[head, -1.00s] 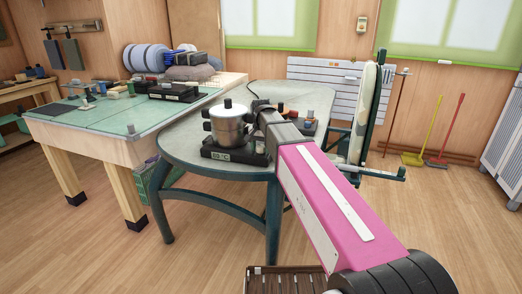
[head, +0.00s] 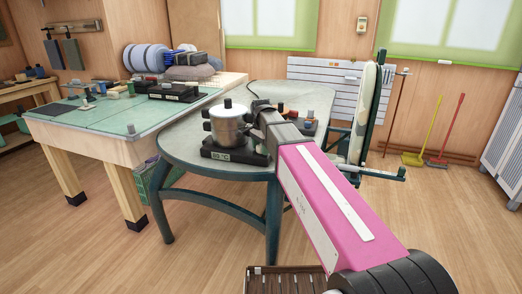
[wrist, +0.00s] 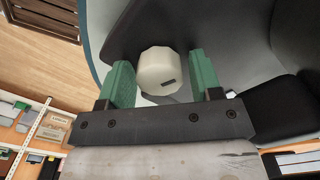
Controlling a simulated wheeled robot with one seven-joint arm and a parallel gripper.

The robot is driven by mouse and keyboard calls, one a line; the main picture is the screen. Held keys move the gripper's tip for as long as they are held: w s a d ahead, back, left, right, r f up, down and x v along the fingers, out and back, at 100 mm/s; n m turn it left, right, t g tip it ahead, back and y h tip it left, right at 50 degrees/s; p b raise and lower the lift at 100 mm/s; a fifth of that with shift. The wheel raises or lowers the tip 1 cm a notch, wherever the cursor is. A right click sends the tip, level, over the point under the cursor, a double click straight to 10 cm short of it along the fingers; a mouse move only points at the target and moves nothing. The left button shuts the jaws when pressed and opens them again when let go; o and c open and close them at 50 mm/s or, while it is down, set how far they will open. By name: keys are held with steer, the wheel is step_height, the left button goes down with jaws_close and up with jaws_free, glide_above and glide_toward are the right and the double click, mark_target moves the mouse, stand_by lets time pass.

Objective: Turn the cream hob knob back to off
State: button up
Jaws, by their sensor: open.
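The cream knob (wrist: 158,68) is in the wrist view, a faceted, rounded cap with a short dark mark near its lower right. My gripper (wrist: 160,60) is open, with one green finger on each side of the knob. The right finger is close to the knob; I cannot tell whether either finger touches it. My arm hides the knob there.
Small items (head: 294,116) lie on the table beyond my arm. An upright padded board (head: 366,110) stands at right. A slatted crate (head: 285,281) is on the floor in front.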

steer(key=m, duration=0.4)
steer(key=shift+r, duration=0.1)
stand_by(0.5)
steer(key=c, duration=0.9)
steer(key=n, duration=0.3)
steer(key=shift+n, duration=2.1)
